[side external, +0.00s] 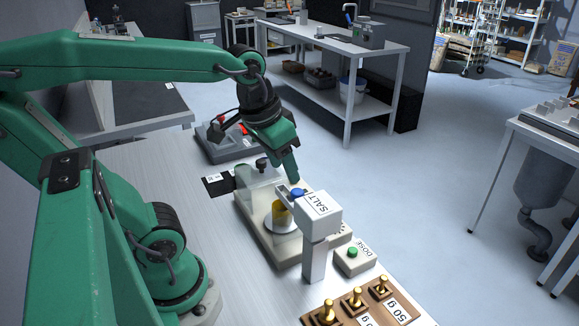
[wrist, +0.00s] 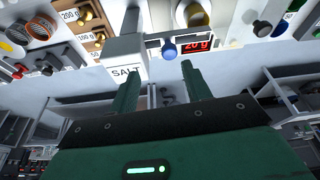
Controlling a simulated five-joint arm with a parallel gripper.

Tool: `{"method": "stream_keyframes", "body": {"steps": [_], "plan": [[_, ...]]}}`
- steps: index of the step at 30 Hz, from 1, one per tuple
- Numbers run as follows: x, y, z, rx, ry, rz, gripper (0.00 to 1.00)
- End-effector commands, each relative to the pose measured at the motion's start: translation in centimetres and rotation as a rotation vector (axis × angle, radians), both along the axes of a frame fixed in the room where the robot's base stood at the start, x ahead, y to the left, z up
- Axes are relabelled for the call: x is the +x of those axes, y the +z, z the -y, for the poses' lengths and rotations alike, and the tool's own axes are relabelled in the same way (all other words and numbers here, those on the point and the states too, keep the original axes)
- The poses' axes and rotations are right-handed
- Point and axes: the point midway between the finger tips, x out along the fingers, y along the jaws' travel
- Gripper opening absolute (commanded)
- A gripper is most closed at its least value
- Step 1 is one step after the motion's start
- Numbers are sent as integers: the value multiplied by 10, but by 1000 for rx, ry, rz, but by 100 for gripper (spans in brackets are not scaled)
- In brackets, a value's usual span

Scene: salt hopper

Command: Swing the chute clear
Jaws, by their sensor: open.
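The white hopper (side external: 320,213), labelled SALT, stands on a post; it also shows in the wrist view (wrist: 124,48). A short grey chute (side external: 284,198) reaches from it over the yellow cup (side external: 281,217) on the scale's pan. A blue knob (side external: 297,192) sits by the chute; in the wrist view the blue knob (wrist: 169,48) appears just beyond and between my fingertips. My gripper (side external: 293,176) is open and empty, pointing down just above the knob. In the wrist view my gripper's (wrist: 160,77) two fingers are apart. I cannot tell whether a finger touches the knob.
The scale (side external: 262,240) has a red display reading 20 g (wrist: 196,44). A box with a green DOSE button (side external: 353,253) stands right of the post. A wooden block of brass weights (side external: 355,303) lies in front. A grey box (side external: 220,142) with red parts stands behind.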

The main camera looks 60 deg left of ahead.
Motion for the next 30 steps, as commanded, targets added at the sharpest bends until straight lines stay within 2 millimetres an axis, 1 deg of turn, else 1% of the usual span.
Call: {"method": "stream_keyframes", "body": {"steps": [1, 6, 12, 18, 25, 30], "plan": [[6, 0, -2, -4, 16, -38, 48], [22, 1, -8, -17, 68, -152, 48], [38, -1, -15, -27, 118, -260, 48], [44, -2, -17, -32, 142, -310, 48], [45, -2, -18, -32, 144, -315, 48], [45, -9, -18, -33, 143, -315, 48]]}}
